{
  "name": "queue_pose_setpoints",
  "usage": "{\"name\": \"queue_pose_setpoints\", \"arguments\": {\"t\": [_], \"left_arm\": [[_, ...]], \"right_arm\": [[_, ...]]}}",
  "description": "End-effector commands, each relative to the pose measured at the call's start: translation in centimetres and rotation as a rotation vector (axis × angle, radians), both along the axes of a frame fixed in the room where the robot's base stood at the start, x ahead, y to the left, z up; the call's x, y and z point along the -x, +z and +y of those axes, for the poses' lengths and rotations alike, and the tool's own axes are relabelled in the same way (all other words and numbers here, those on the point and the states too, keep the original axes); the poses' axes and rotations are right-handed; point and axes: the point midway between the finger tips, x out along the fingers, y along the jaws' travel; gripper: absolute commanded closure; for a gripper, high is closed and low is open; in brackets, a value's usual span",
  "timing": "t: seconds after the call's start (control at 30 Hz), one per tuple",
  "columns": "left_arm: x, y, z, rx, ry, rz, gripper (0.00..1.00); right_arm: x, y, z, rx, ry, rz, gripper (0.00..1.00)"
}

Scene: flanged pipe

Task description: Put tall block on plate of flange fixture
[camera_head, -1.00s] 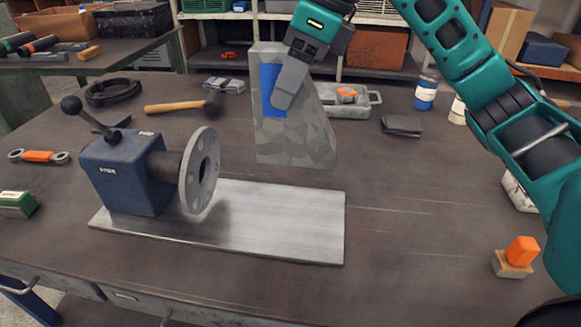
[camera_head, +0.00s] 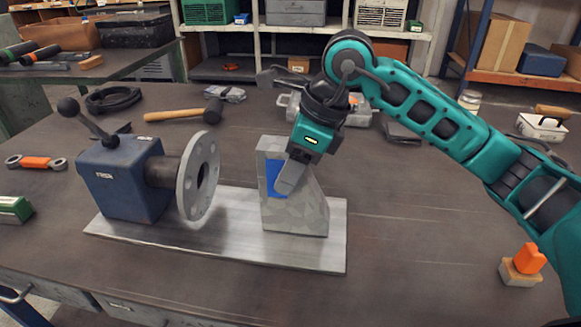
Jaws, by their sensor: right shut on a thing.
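The tall grey block (camera_head: 297,214), mottled with a blue patch and a sloped right side, stands upright over the right part of the metal plate (camera_head: 235,251). Its bottom appears to touch the plate. My right gripper (camera_head: 283,181) is shut on the block's upper part from above right. The flange fixture has a blue housing (camera_head: 125,183) with a black-knobbed lever and a round grey flange (camera_head: 199,178) on a dark pipe. The block stands to the right of the flange, with a gap between them. My left gripper is not in view.
A hammer (camera_head: 184,115), a black cable coil (camera_head: 112,98) and a grey tray (camera_head: 290,104) lie behind the fixture. A wrench (camera_head: 36,162) lies at left. An orange-topped brush (camera_head: 527,260) is at right.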

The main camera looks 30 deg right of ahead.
Motion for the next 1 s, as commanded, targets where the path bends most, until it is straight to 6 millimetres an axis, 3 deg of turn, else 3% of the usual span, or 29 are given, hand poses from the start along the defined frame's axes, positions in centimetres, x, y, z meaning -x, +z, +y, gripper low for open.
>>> {"name": "queue_pose_setpoints", "arguments": {"t": [0.37,0.4,0.6,1.0], "left_arm": [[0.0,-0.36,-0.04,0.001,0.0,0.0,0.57],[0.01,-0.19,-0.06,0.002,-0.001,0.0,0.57],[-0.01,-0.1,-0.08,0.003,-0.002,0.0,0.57],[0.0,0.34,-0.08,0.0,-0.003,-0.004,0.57]], "right_arm": [[-0.11,-0.22,0.01,-0.003,-0.001,-0.008,1.0],[-0.04,-0.26,0.0,0.0,0.0,-0.003,0.45],[-0.04,-0.25,-0.01,0.0,-0.001,-0.003,0.26],[0.02,0.64,-0.18,0.0,-0.002,-0.005,0.23]]}}
